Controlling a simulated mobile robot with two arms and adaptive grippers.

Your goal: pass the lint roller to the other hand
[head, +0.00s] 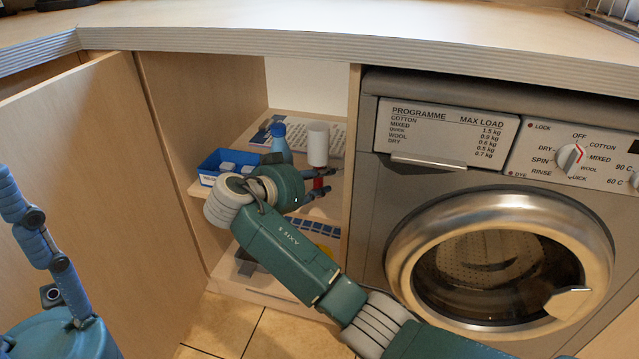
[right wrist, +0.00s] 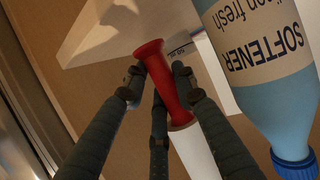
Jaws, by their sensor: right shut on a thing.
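The lint roller has a white roll (head: 318,145) on top of a red handle and stands upright inside the open cupboard. In the right wrist view its red handle (right wrist: 151,57) is between my fingers, with the white roll beyond it. My right gripper (head: 321,184) reaches into the cupboard and is shut on the red handle. Its fingers also show in the right wrist view (right wrist: 158,78). Part of my left gripper (head: 38,255) shows at the left edge, far from the roller; its fingertips are partly out of frame, so its opening is unclear.
A blue softener bottle (head: 278,142) stands just left of the roller; it is close in the right wrist view (right wrist: 270,80). A blue box (head: 209,178) is on the shelf further left. The cupboard door (head: 95,190), side panel, worktop (head: 330,28) and washing machine (head: 372,215) bound the opening.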

